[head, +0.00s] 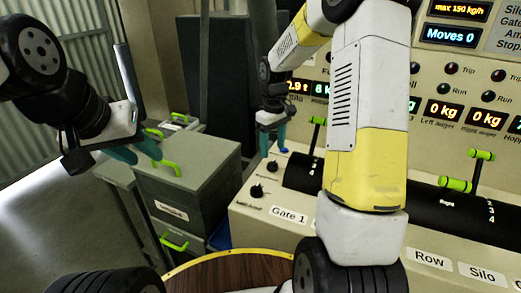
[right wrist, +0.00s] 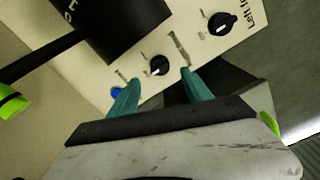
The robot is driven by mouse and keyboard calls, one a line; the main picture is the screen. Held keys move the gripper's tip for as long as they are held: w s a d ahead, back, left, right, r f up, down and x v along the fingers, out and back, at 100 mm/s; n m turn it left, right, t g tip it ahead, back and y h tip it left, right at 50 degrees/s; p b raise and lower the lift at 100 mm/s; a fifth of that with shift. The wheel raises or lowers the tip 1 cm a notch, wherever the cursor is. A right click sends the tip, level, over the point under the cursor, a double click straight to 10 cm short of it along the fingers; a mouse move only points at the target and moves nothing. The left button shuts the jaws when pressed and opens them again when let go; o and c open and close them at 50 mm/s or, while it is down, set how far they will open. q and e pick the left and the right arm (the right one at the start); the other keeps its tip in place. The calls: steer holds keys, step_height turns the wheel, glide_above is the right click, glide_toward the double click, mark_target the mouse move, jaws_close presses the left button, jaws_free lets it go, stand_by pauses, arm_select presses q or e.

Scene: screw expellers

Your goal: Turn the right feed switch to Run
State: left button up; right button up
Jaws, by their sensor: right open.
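Two small black knobs sit on the left end of the cream console. The farther knob (head: 272,166) is also in the right wrist view (right wrist: 159,66), its lettering too small to read. The nearer knob (head: 257,191) shows in the right wrist view (right wrist: 222,23) beside lettering starting "Left", so the farther one appears to be the right feed switch. My right gripper (head: 273,142) is open above the farther knob; in the right wrist view its teal fingertips (right wrist: 161,77) lie either side of it, contact unclear. My left gripper (head: 142,152) appears open and empty, away from the console.
A blue button (head: 284,150) is close to the right gripper's finger. Black drums with green-handled levers (head: 454,184) stand on the console to the right. Grey drawer cabinets (head: 185,185) stand left of the console. A round wooden top (head: 225,275) is in front.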

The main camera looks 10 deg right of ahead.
mark_target(273, 162)
step_height(273, 162, down, 6)
steer(key=shift+f, duration=0.2)
steer(key=shift+c, duration=0.3)
jaws_close()
steer(key=shift+m, duration=0.4)
steer(key=m, duration=0.5)
steer(key=shift+m, duration=0.3)
steer(key=m, duration=0.5)
steer(key=shift+m, duration=0.3)
